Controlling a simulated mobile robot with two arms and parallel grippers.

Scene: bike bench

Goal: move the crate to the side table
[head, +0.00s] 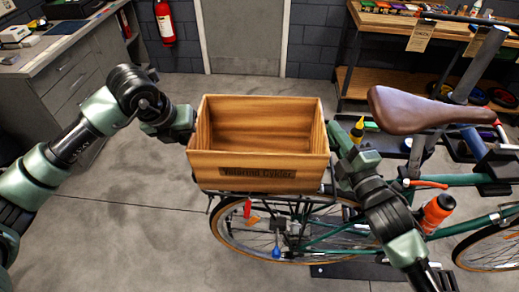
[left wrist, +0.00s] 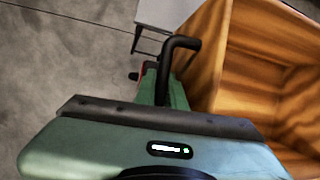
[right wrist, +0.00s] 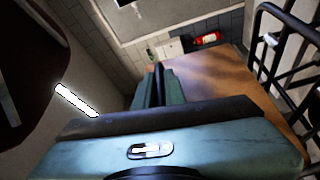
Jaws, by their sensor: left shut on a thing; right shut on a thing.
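The wooden crate (head: 258,160) has a name plate on its near wall and looks empty and upright. It is in the middle of the head view, over the bicycle's rear wheel (head: 300,235). I cannot tell whether it touches the rack under it. My left gripper (head: 190,122) is shut on the crate's left side. My right gripper (head: 338,158) is shut on its right side. The crate also shows in the left wrist view (left wrist: 265,70) and the right wrist view (right wrist: 215,80). I cannot tell for sure which surface is the side table.
A grey bench (head: 55,55) with drawers stands at left, a wooden workbench (head: 385,20) at back right. The bicycle's brown saddle (head: 420,108) and orange bottle (head: 436,212) are close to my right arm. The floor (head: 130,225) between crate and grey bench is clear.

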